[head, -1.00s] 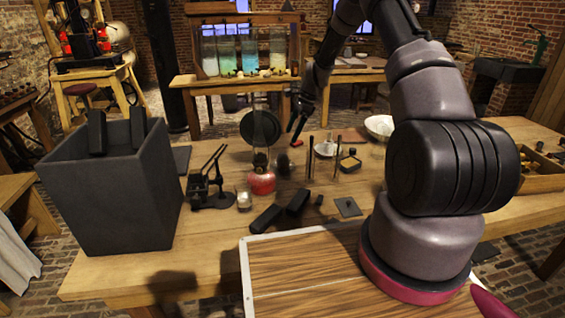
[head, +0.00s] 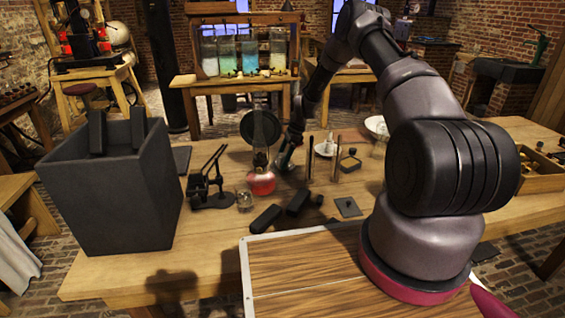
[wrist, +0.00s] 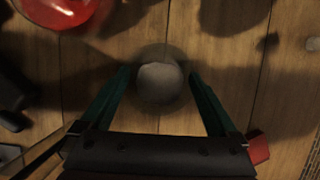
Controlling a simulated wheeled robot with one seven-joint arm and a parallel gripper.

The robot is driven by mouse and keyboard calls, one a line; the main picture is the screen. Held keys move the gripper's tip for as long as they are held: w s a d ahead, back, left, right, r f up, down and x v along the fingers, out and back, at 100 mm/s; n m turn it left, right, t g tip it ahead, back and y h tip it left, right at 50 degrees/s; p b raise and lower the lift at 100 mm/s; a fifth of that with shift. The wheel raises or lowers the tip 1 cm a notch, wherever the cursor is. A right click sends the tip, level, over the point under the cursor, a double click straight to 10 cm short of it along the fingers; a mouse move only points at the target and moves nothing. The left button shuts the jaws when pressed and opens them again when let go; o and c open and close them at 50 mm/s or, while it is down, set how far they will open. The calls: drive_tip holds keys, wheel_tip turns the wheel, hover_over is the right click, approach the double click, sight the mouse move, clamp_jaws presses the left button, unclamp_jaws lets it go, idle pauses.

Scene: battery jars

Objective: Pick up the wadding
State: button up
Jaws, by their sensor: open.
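A pale, round, whitish lump, which looks like the wadding (wrist: 158,82), lies between the fingers in the wrist view, with a darker round rim or shadow around it. I cannot tell whether it sits inside a glass. My gripper (wrist: 163,92) is open, with one green finger on each side of it and a gap to each. In the head view my gripper (head: 287,162) is low over the table, just right of the red flask (head: 261,183); the arm and fingers hide most of what is under it there.
The red flask (wrist: 62,12) is close at upper left in the wrist view. A small glass (head: 244,200), dark blocks (head: 265,218), upright rods (head: 335,158) and a dark disc (head: 262,127) stand nearby. A big grey box (head: 110,205) fills the table's left end.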

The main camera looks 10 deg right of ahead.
sight(282, 155)
drive_tip(key=shift+f, duration=0.15)
clamp_jaws()
wheel_tip(282, 155, up, 10)
drive_tip(key=shift+r, duration=0.1)
idle(0.5)
drive_tip(key=c, duration=1.1)
unclamp_jaws()
drive_tip(key=shift+c, duration=1)
